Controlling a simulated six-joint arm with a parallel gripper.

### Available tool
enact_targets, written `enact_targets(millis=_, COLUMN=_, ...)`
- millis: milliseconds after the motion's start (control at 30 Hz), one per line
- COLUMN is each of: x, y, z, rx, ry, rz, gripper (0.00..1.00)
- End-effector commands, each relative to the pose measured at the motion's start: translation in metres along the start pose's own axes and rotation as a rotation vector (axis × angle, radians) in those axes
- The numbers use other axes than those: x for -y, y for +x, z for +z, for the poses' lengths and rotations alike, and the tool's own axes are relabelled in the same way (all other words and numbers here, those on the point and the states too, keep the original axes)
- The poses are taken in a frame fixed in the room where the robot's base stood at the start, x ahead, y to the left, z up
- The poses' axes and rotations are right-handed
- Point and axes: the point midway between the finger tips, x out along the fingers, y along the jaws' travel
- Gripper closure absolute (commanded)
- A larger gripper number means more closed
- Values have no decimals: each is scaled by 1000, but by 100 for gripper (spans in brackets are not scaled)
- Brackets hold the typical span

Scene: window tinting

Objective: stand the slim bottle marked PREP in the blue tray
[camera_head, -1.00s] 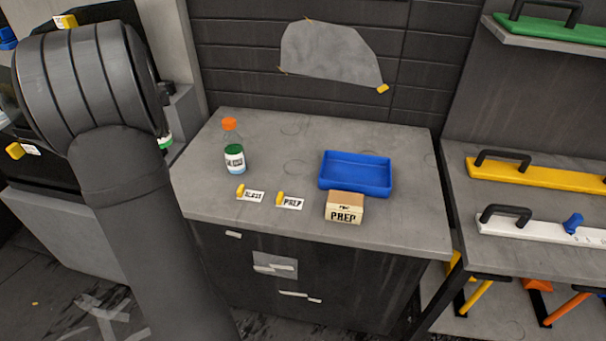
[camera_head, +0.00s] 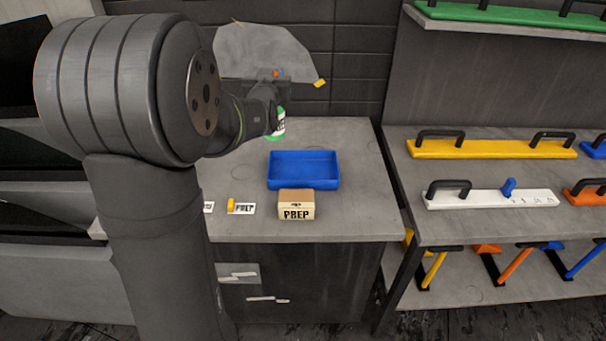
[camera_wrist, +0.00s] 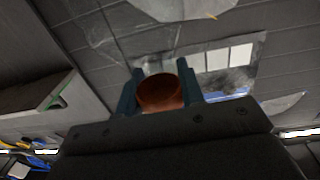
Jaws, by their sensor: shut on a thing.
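My gripper (camera_wrist: 160,92) is shut on a round, orange-brown end (camera_wrist: 160,95), which looks like the cap of the slim bottle. The bottle's body and any PREP mark on it are hidden in the wrist view. In the head view my gripper (camera_head: 277,74) is small and raised in front of the wall, with a speck of orange at its tip. The blue tray (camera_head: 304,184) lies on the grey bench, below and slightly right of my gripper. The tray looks empty.
A small box marked PREP (camera_head: 296,205) stands at the tray's front edge. A PREP card with a yellow clip (camera_head: 242,208) lies left of it. My arm hides the bench's left part. Bare bench (camera_head: 366,190) shows right of the tray. Shelves with handled tools (camera_head: 495,147) stand at the right.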

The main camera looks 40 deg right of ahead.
Motion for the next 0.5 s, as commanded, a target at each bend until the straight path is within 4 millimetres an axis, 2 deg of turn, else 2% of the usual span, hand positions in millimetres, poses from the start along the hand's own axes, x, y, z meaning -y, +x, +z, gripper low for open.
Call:
enact_targets(millis=33, x=-31, y=-6, z=6, rx=1, ry=0, rz=51, gripper=100)
enact_targets(millis=200, x=-109, y=-28, z=24, rx=1, ry=0, rz=190, gripper=100)
enact_targets(millis=333, x=-150, y=-44, z=33, rx=0, ry=0, rz=266, gripper=100)
enact_targets(millis=400, x=-164, y=-51, z=37, rx=-1, ry=0, rz=294, gripper=100)
enact_targets(millis=500, x=-175, y=-56, z=40, rx=0, ry=0, rz=317, gripper=100)
